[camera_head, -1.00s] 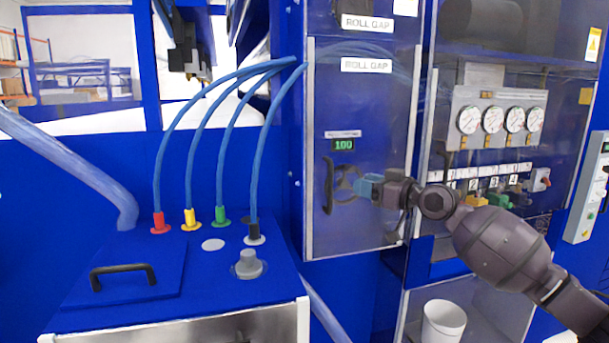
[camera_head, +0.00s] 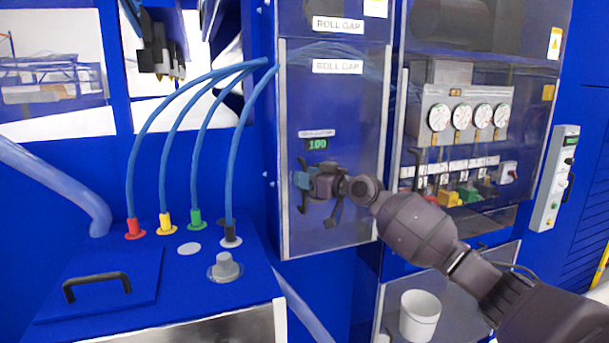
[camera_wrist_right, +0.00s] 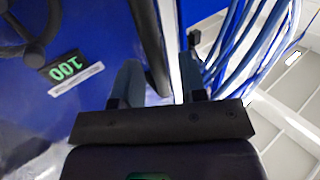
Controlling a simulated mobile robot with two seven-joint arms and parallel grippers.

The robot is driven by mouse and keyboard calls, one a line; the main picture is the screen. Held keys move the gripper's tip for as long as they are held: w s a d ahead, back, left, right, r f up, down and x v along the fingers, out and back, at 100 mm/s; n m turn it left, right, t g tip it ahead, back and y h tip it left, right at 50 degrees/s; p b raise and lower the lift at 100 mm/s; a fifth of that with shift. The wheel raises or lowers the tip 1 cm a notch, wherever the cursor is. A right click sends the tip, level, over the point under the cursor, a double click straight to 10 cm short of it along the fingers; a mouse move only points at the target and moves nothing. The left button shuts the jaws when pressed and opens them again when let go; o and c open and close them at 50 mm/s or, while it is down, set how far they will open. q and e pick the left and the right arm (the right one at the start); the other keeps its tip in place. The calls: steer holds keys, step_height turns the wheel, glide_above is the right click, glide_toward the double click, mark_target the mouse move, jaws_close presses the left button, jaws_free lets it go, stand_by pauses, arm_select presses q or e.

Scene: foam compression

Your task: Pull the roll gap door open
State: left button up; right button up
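The roll gap door (camera_head: 340,105) is a clear tall panel with a pale frame, and it looks shut. Its dark upright handle (camera_head: 302,207) is on the left side, partly hidden by my right gripper (camera_head: 303,181). In the right wrist view the dark handle bar (camera_wrist_right: 149,40) runs between the two blue-grey fingers of my right gripper (camera_wrist_right: 160,82). The fingers are apart. The bar lies close to the left finger, with a gap to the right one; I cannot tell whether it touches. My left gripper is not in view.
A green "100" display (camera_head: 317,144) sits above the handle. Blue hoses (camera_head: 205,110) arch on the left to a blue cabinet with a black handle (camera_head: 97,286). A gauge panel (camera_head: 467,110) is right of the door. A white bucket (camera_head: 420,315) stands below.

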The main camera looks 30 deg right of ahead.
steer(key=shift+w+a, duration=0.15)
steer(key=shift+w, duration=0.25)
jaws_close()
